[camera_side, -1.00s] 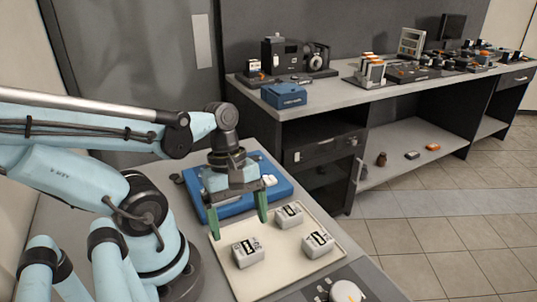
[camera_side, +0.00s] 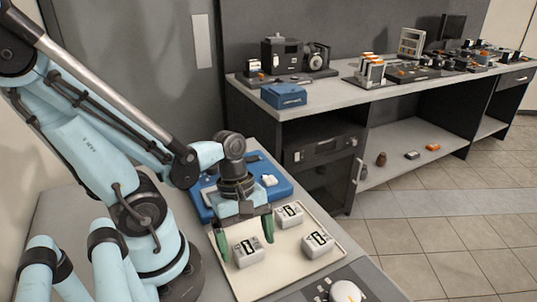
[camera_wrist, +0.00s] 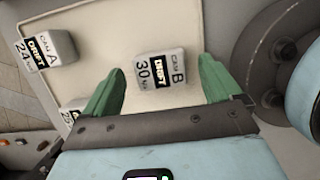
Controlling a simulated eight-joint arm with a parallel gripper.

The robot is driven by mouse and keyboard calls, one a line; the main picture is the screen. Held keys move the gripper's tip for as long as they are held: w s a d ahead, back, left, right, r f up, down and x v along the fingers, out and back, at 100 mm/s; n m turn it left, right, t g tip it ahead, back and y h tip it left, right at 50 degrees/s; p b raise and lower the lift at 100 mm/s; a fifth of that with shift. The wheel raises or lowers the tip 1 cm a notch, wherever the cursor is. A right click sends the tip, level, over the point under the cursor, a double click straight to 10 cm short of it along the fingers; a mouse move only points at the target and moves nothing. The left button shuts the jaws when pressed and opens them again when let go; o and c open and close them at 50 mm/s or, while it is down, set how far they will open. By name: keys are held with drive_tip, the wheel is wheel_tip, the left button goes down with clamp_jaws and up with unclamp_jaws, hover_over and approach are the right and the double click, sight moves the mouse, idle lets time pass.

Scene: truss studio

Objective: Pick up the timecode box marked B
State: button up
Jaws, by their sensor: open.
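The timecode box marked B (camera_wrist: 160,72) is a small pale grey block with "CAM B", "DRIFT" and "30" on its top. In the side view it appears to be the left box (camera_side: 249,252) on the cream tray (camera_side: 263,284). My gripper (camera_side: 247,247) is open, pointing down, with its green fingers on either side of this box in the picture. In the wrist view the box shows between the fingers with gaps on both sides. I cannot tell how far the fingertips are above the tray.
The box marked A (camera_wrist: 47,48) is on the tray, the right box (camera_side: 319,243) in the side view. A third box (camera_side: 289,214) stands at the back, partly hidden in the wrist view. A blue case (camera_side: 283,187) lies behind the tray; a grey panel with a knob (camera_side: 345,291) is in front.

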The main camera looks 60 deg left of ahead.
drive_tip(key=shift+f, duration=0.25)
drive_tip(key=c, duration=1.2)
drive_tip(key=shift+r, duration=0.2)
